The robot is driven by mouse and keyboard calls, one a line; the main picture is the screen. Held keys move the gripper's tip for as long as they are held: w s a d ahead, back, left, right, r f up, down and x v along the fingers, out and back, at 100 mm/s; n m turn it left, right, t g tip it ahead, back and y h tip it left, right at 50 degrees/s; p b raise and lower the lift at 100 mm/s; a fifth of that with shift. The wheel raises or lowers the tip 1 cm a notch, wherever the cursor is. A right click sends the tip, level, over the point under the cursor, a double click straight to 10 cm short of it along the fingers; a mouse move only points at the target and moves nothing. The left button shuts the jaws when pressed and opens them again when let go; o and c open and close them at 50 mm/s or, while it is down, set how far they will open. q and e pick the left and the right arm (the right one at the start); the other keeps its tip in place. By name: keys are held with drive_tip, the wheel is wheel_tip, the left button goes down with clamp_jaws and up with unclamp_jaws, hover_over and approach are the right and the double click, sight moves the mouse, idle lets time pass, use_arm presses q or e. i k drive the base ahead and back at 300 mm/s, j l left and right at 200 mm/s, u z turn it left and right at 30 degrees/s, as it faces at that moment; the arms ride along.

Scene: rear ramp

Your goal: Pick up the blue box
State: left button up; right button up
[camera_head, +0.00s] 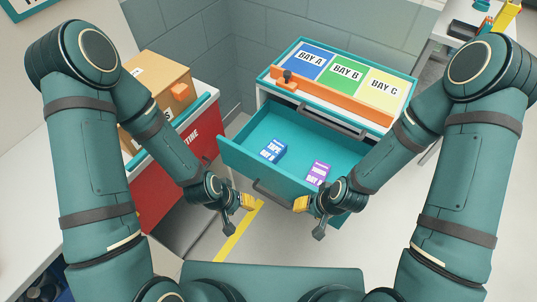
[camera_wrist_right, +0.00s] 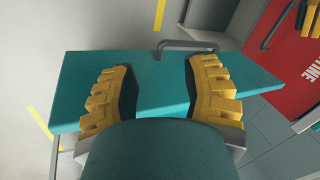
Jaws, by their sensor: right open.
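The blue box (camera_head: 273,150) lies in the open teal drawer (camera_head: 240,150), left of a purple box (camera_head: 317,172). Its top carries white lettering. My right gripper (camera_head: 301,204) is in front of the drawer, apart from the blue box and to its lower right. In the right wrist view its two yellow-padded fingers (camera_wrist_right: 158,72) are spread with nothing between them, and a teal drawer panel (camera_wrist_right: 240,80) shows beyond. The boxes do not show in that view. My left gripper (camera_head: 248,202) is in front of the drawer's left part; its jaw gap cannot be made out.
The drawer's dark handle (camera_head: 272,193) sits on its front, between my grippers. Above the drawer, a top with bay mats (camera_head: 347,75) carries an orange bar (camera_head: 335,95). A red cabinet (camera_head: 165,170) with a cardboard box (camera_head: 155,85) stands at left. Floor in front is clear.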

sight(276, 149)
drive_tip(key=i+l+z, duration=0.15)
drive_tip(key=i+l, duration=0.15)
drive_tip(key=l, duration=0.15)
drive_tip(key=i+l+z, duration=0.1)
drive_tip(key=i+l, duration=0.25)
drive_tip(key=l, duration=0.1)
